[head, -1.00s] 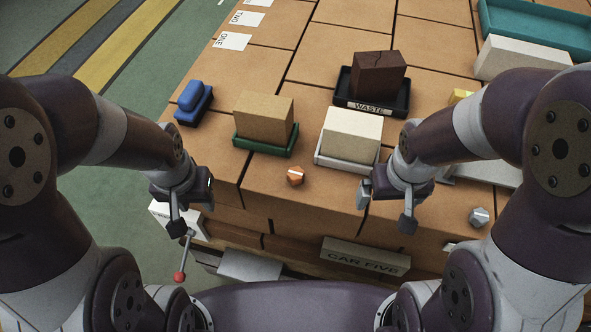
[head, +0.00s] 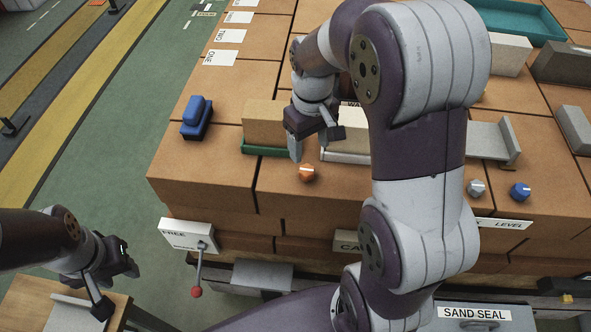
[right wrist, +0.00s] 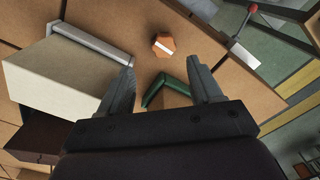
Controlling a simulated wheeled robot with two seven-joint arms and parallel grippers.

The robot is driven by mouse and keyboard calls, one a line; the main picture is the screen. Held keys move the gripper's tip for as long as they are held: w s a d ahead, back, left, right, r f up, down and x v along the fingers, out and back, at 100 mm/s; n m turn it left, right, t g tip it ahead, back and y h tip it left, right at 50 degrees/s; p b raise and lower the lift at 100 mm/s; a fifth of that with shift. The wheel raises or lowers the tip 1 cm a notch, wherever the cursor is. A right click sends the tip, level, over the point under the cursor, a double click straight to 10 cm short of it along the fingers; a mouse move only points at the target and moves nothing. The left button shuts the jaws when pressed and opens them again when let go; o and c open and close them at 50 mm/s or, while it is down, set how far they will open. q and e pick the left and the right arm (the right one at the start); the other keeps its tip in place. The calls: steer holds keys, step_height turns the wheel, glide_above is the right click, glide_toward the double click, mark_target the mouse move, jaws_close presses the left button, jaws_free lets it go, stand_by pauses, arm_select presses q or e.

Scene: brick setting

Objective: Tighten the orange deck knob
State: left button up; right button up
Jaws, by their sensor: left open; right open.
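The orange deck knob (head: 307,173) sits on the brick deck near its front edge, with a pale stripe across its top. In the right wrist view the knob (right wrist: 163,45) is just beyond the fingertips, between their lines. My right gripper (head: 314,150) is open and empty, above and slightly behind the knob, apart from it. It also shows in the right wrist view (right wrist: 165,75). My left gripper (head: 118,285) is open and empty, low at the left, off the deck's front left corner and far from the knob.
A tan brick in a green tray (head: 262,149) and a cream brick in a pale tray (head: 345,157) stand behind the knob. A blue piece (head: 197,118) is left. A red-tipped lever (head: 197,270) hangs at the front. Grey (head: 476,188) and blue (head: 520,192) knobs are right.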

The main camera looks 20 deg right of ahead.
mark_target(307, 170)
steer(key=f, duration=0.3)
steer(key=shift+s+d+f+p, duration=0.3)
steer(key=shift+d+f+p, duration=0.05)
steer(key=shift+f+p, duration=0.05)
steer(key=shift+s+a+f, duration=0.15)
steer(key=shift+a+f, duration=0.75)
steer(key=shift+f, duration=0.45)
steer(key=shift+w+d+f, duration=0.15)
steer(key=shift+w+f, duration=0.05)
steer(key=shift+w, duration=0.05)
steer(key=shift+d+f, duration=0.1)
steer(key=shift+d, duration=0.25)
steer(key=shift+a, duration=0.3)
steer(key=c, duration=1)
arm_select(q)
steer(key=shift+s+a+r, duration=0.2)
steer(key=shift+a+r, duration=0.1)
steer(key=shift+r, duration=0.45)
arm_select(e)
steer(key=shift+c, duration=0.2)
